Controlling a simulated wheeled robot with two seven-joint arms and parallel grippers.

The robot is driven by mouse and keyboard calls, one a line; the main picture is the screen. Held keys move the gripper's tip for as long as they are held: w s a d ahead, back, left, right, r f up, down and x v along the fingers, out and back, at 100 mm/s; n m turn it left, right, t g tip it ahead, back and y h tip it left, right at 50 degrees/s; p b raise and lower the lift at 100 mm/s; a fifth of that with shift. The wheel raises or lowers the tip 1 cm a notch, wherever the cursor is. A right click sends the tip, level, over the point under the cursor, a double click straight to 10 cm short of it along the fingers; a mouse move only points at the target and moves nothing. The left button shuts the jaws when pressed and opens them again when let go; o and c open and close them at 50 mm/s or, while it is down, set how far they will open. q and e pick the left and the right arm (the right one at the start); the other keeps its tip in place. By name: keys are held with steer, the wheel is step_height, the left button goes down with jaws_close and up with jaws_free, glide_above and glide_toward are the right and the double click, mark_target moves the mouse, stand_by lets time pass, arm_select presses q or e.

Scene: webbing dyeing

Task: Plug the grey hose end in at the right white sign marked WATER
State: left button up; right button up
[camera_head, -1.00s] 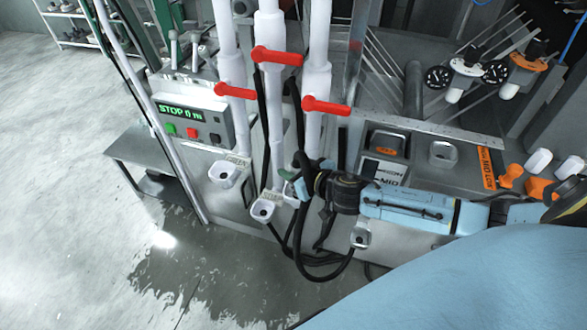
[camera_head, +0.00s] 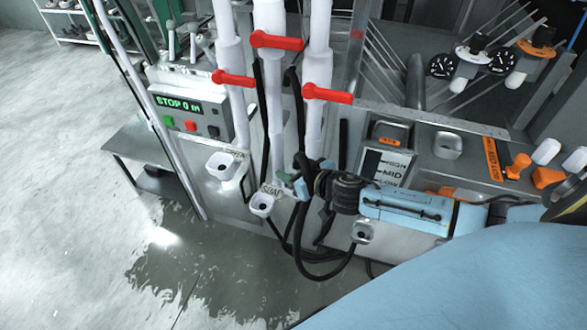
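My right gripper (camera_head: 293,184) reaches in from the right, in front of the white pipes. It appears shut on the end of a black hose (camera_head: 298,245); the grey tip is hidden by the fingers. The hose loops down below the gripper and back up towards the panel. Three white sockets sit low on the panel: a left one (camera_head: 222,166), a middle one (camera_head: 262,205) just below left of the gripper, and a right one (camera_head: 362,231) below my wrist. The WATER sign cannot be read; my arm covers the area above the right socket. My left gripper is out of view.
Three red valve handles (camera_head: 328,94) stick out from the white pipes above the gripper. A control box (camera_head: 190,115) with a green display is at left. A HIGH/MID/LOW plate (camera_head: 384,168) stands just behind my forearm. The floor at lower left is clear and partly wet.

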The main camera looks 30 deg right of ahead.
steer(key=shift+o, duration=0.8)
steer(key=shift+s+d+r, duration=0.1)
steer(key=shift+s+r, duration=0.05)
steer(key=shift+s, duration=0.4)
steer(key=v, duration=1.2)
steer(key=shift+r, duration=0.15)
steer(key=shift+s, duration=0.15)
